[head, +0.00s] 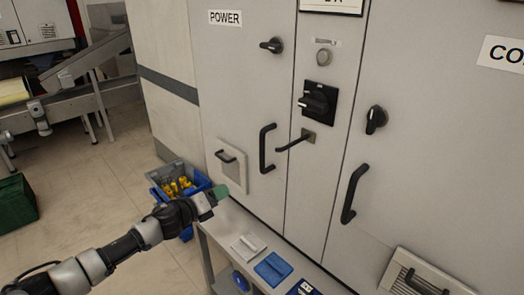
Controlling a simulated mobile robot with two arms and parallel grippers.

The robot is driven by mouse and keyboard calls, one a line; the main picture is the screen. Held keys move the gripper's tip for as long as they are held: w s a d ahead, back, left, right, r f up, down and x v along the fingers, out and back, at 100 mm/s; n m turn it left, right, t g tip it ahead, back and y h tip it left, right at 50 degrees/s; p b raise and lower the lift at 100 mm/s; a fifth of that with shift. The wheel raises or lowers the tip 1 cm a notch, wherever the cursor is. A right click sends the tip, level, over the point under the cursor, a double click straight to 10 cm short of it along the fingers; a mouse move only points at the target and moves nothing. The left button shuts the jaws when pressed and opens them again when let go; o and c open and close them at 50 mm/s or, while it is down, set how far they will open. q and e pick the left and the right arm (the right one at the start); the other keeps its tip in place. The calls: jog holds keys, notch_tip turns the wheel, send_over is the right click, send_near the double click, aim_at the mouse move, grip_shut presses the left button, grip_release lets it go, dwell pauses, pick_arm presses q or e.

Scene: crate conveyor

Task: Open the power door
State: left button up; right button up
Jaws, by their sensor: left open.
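The power door (235,85) is a grey cabinet door labelled POWER, and it looks closed. A black turn knob (271,45) sits near its upper right, lying roughly level. A black upright bar handle (267,149) is lower on its right edge. My right gripper is out of view.
A black rotary switch (317,99) and a projecting lever (295,141) are on the middle panel. The right door (425,130) has its own knob and handle. A low bench (232,231) holds several small items. A blue crate (160,177) stands left of it. Open floor lies left.

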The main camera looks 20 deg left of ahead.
pick_arm(q)
jog(key=s+d+r+m+g+h, duration=0.1)
jog(key=d+r+m+h, duration=0.2)
jog(key=r+m, duration=0.35)
jog(key=s+d+r+m+h, duration=0.25)
jog(key=r+m, duration=0.25)
jog(key=r, duration=0.3)
jog(key=p, duration=0.5)
send_over(262, 168)
jog(key=shift+w+a+r+m+y, duration=0.15)
jog(key=shift+w+m+y, duration=0.1)
jog(key=shift+w, duration=0.15)
grip_shut()
